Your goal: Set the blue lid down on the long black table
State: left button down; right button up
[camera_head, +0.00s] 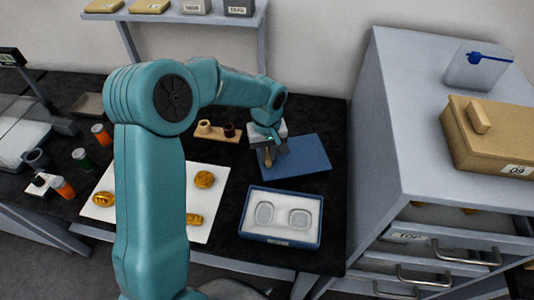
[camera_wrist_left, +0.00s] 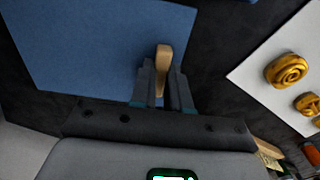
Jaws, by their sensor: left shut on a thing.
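The blue lid (camera_head: 305,156) is flat and level over the long black table (camera_head: 335,190), behind the open blue box. I cannot tell whether it touches the table. My left gripper (camera_head: 268,156) is above the lid's left part. In the left wrist view, my left gripper (camera_wrist_left: 162,78) is shut on the lid's tan handle (camera_wrist_left: 162,56), and the blue lid (camera_wrist_left: 80,50) spreads out beyond and to the left of the fingers. My right gripper is not in view.
The open blue box (camera_head: 279,238) has a white insert with two recesses. A white sheet (camera_head: 213,222) holds several gold pieces. A wooden stand (camera_head: 220,133) with two small items is left of the lid. A grey drawer cabinet (camera_head: 385,110) stands right.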

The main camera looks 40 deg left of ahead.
pick_arm(q)
jog(key=shift+w+a+f, duration=0.15)
jog(key=shift+f, duration=0.6)
jog(key=shift+r, duration=0.15)
jog(key=c, duration=1.1)
grip_release()
jog(key=shift+f, duration=0.25)
jog(key=shift+r, duration=0.1)
